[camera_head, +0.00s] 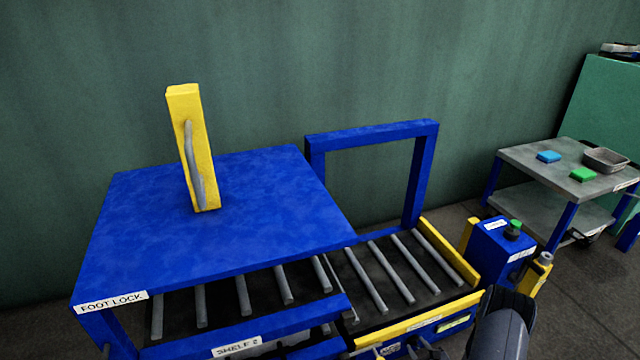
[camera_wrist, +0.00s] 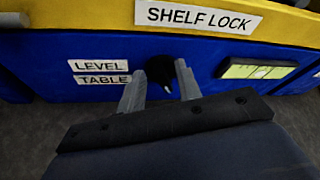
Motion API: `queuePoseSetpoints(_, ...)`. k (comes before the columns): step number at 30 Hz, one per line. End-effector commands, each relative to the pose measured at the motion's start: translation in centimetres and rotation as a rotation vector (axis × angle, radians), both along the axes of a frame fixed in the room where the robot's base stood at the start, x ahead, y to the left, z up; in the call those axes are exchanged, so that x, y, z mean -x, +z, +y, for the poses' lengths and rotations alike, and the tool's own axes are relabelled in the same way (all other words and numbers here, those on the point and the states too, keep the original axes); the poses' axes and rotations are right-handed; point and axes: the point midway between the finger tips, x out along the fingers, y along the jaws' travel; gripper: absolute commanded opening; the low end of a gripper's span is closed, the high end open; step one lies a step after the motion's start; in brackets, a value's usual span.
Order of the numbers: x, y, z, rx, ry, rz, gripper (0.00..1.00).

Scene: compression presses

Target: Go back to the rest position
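My gripper (camera_wrist: 160,66) shows in the wrist view with its two grey fingers apart. A dark round knob (camera_wrist: 161,68) with a light pointer is on the blue panel, between and just beyond the fingertips. I cannot tell whether a finger touches it. The panel carries a "LEVEL TABLE" label (camera_wrist: 100,72) left of the knob and a "SHELF LOCK" label (camera_wrist: 198,16) on the yellow bar above. In the head view my dark arm reaches in at the bottom right, close to the front of the roller table (camera_head: 408,327); the fingertips are not clear there.
A blue press table (camera_head: 250,215) with an upright yellow handle block (camera_head: 190,150) stands at left. A blue frame (camera_head: 370,137) rises behind the rollers. A blue control box (camera_head: 495,250) stands close right of the arm. A grey cart (camera_head: 530,160) stands farther right, with open floor before it.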

Motion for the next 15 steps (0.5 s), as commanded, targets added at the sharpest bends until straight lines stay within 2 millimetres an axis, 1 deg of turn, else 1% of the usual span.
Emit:
queuePoseSetpoints(6,-0.09,0.09,-0.16,-0.048,0.0,0.016,0.33)
queuePoseSetpoints(15,-0.06,0.09,-0.16,-0.055,0.0,0.02,0.33)
